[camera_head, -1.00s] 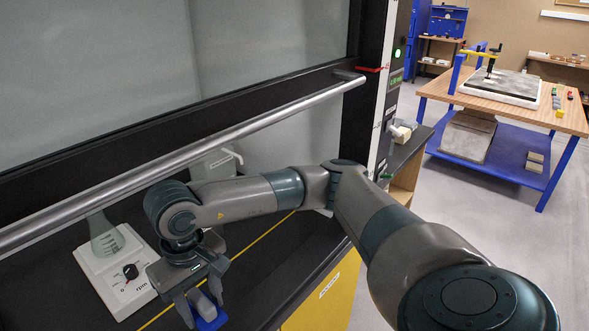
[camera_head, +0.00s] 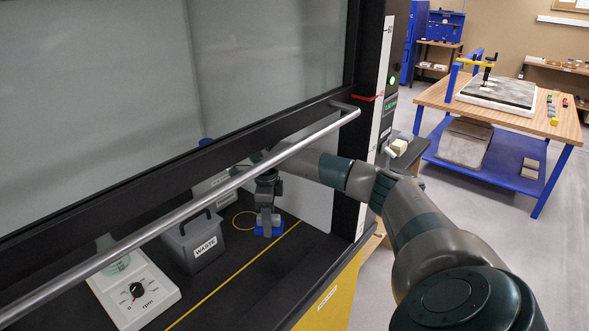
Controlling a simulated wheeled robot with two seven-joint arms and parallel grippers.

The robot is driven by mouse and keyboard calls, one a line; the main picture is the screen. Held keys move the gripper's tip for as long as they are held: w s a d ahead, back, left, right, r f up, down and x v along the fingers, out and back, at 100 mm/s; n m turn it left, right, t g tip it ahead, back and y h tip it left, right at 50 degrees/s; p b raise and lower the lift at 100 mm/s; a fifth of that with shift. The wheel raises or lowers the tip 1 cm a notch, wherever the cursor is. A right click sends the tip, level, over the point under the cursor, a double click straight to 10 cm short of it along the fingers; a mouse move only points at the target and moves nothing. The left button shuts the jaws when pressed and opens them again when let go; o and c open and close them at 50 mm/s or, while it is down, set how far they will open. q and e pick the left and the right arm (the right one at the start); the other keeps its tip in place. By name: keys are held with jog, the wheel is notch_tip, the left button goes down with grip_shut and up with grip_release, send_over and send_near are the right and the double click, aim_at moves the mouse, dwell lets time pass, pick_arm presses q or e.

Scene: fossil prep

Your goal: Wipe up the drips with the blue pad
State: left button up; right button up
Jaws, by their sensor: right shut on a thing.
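My right gripper (camera_head: 268,222) points down inside the fume hood, behind the sash handle. It is shut on the blue pad (camera_head: 262,232), which is low at the black worktop beside a yellow ring. I cannot tell whether the pad touches the surface. No drips can be made out; the gripper and pad hide part of the worktop there. My left gripper is not in view.
A grey WASTE bin (camera_head: 194,243) stands left of the gripper, and a white stirrer (camera_head: 136,290) nearer. The sash handle (camera_head: 200,200) crosses in front of my arm. A yellow line (camera_head: 235,274) marks the worktop, clear towards the front.

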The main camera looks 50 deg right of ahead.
jog(key=s+d+m, duration=0.2)
jog(key=d+m, duration=0.3)
jog(key=d, duration=0.4)
jog(key=shift+d+m+p, duration=0.3)
jog(key=shift+m+p, duration=0.1)
jog(key=shift+p, duration=0.05)
jog(key=shift+f, duration=0.15)
